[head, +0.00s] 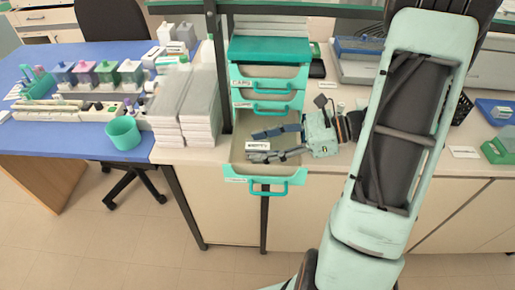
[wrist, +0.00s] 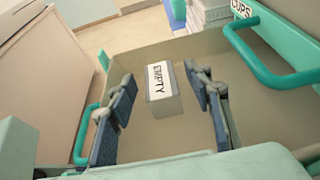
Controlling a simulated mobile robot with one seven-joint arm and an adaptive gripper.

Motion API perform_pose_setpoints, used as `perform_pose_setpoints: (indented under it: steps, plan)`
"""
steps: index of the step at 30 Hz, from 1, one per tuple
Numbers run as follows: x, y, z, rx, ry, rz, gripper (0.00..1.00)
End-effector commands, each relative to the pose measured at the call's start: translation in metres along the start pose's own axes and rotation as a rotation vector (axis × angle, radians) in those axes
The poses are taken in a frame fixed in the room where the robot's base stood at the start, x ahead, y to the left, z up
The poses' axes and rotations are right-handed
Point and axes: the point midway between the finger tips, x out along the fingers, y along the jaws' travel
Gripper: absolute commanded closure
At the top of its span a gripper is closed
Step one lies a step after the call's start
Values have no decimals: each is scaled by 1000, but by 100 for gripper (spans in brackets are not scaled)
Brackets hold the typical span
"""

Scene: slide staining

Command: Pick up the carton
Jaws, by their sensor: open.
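The carton (wrist: 164,92) is a small box with a white label reading "EMPTY". It lies inside the open bottom drawer (head: 265,180). In the wrist view my gripper (wrist: 163,108) is open, with its two dark blue-padded fingers to the left and right of the carton, apart from it. In the head view my gripper (head: 264,144) reaches into the drawer from the right, and the carton's label (head: 258,145) shows between the fingers. The wrist view also shows the drawer's bare floor (wrist: 260,120).
Closed drawers with teal handles (head: 266,105) stand just above and behind the open drawer. Stacked white boxes (head: 200,112) and a green cup (head: 123,133) are to the left. A blue table with staining jars (head: 105,72) is further left.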

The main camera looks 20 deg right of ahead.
Motion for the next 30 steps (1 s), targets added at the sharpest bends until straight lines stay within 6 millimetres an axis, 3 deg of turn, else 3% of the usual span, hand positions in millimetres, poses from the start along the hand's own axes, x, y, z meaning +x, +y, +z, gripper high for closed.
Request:
perform_pose_setpoints:
  steps: [4,11,19,30]
  plan:
    - [13,0,0,0,0,1,54]
    - [14,0,0,0,0,0,54]
    - [14,0,0,0,0,0,83]
    - [13,0,1,0,0,-1,84]
